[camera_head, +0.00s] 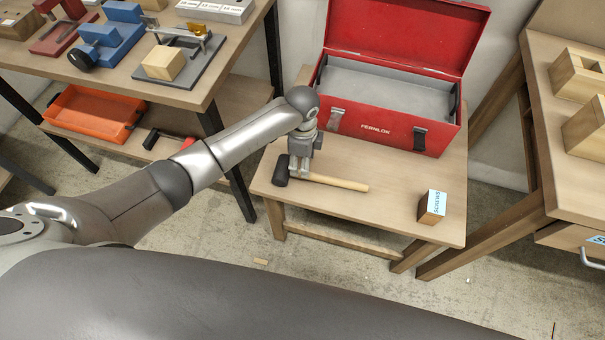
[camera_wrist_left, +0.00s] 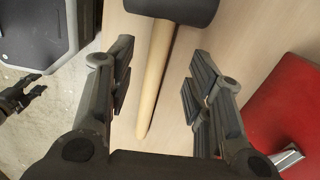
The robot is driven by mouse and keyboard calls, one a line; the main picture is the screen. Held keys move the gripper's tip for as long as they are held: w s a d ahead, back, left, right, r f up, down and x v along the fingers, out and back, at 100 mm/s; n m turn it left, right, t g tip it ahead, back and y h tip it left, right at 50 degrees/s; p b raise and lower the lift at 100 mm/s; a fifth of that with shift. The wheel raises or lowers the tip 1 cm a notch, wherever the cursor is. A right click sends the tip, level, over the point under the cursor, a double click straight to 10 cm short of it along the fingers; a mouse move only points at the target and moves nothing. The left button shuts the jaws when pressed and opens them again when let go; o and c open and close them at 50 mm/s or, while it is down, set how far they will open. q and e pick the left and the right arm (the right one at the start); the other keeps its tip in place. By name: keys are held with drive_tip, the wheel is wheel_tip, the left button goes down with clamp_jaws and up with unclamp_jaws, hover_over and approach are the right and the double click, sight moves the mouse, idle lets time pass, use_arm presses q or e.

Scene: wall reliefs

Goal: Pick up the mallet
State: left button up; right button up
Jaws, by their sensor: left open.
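The mallet lies on the low wooden table (camera_head: 400,215), with its black head (camera_head: 281,170) at the left and its pale wooden handle (camera_head: 342,182) pointing right. My left gripper (camera_head: 300,172) is over the handle close to the head. In the left wrist view, the open fingers of this gripper (camera_wrist_left: 157,80) stand on either side of the handle (camera_wrist_left: 154,85), with visible gaps. The black head (camera_wrist_left: 172,8) is at the top edge, partly cut off. A dark two-pronged shape at the left edge looks like my right gripper (camera_wrist_left: 24,94); its opening is unclear.
An open red toolbox (camera_head: 385,118) stands on the table behind the mallet. A small block labelled SCREWS (camera_head: 432,206) is near the right front corner. A workbench (camera_head: 190,95) stands left and another table (camera_head: 545,150) right. The tabletop between handle and block is clear.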

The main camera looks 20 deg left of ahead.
sight(323, 179)
use_arm(q)
drive_tip(key=shift+f, duration=3.2)
drive_tip(key=shift+c, duration=0.5)
clamp_jaws()
